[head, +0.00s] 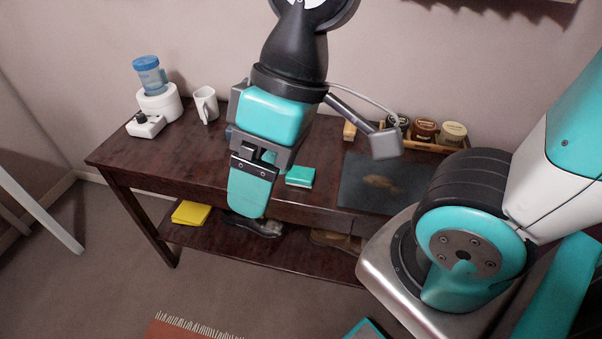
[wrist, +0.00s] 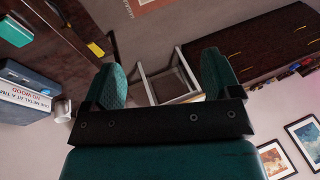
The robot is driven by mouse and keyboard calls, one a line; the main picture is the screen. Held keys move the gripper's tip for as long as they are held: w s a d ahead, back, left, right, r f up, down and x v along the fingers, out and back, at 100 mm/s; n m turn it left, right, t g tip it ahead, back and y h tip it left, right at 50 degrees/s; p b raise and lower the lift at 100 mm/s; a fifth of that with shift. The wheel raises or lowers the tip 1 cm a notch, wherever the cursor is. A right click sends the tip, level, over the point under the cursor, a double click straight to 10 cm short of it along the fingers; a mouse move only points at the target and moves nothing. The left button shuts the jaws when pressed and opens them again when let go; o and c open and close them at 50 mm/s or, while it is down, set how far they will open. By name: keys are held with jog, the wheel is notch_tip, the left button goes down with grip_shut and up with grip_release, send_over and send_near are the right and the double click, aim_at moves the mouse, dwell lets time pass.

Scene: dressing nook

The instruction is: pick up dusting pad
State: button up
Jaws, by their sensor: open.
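I cannot tell for certain which thing is the dusting pad. A small teal block with a pale edge (head: 300,176) lies on the table top near its front edge. A flat yellow pad (head: 190,213) lies on the low shelf at the left; a yellow patch (wrist: 96,49) in the wrist view may be the same pad. My gripper (head: 248,213) points down in front of the table, left of the teal block and right of the yellow pad in the picture. Its two teal fingers are apart in the wrist view (wrist: 165,78), with nothing between them.
The dark wooden table (head: 130,155) holds a white mug (head: 206,104), a blue-capped bottle (head: 148,72) on a white base, a dark mat (head: 365,188) and jars in a tray (head: 430,145). Dark shoes (head: 255,226) sit on the shelf. Carpet is clear at front left.

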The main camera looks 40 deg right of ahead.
jog(key=o, duration=0.3)
jog(key=shift+w+f, duration=0.1)
jog(key=w+d+f+m, duration=0.2)
jog(key=w+m, duration=0.1)
jog(key=w, duration=0.1)
jog(key=w+d+f+m+h, duration=0.1)
jog(key=w+d+f+m, duration=0.1)
jog(key=w, duration=0.3)
jog(key=w+d+f+m+h+b, duration=0.1)
jog(key=w+d+f+m, duration=0.1)
jog(key=w+d+m, duration=0.1)
jog(key=shift+w+d+m+t, duration=0.3)
jog(key=shift+w+d, duration=0.3)
jog(key=shift+w, duration=0.1)
jog(key=m+h, duration=0.2)
jog(key=m, duration=0.7)
send_over(300, 174)
notch_tip(300, 174, down, 20)
jog(key=shift+r+b, duration=0.15)
jog(key=shift+b, duration=0.2)
jog(key=shift+d+f+p, duration=0.1)
jog(key=shift+f+p, duration=0.25)
jog(key=shift+f, duration=2.6)
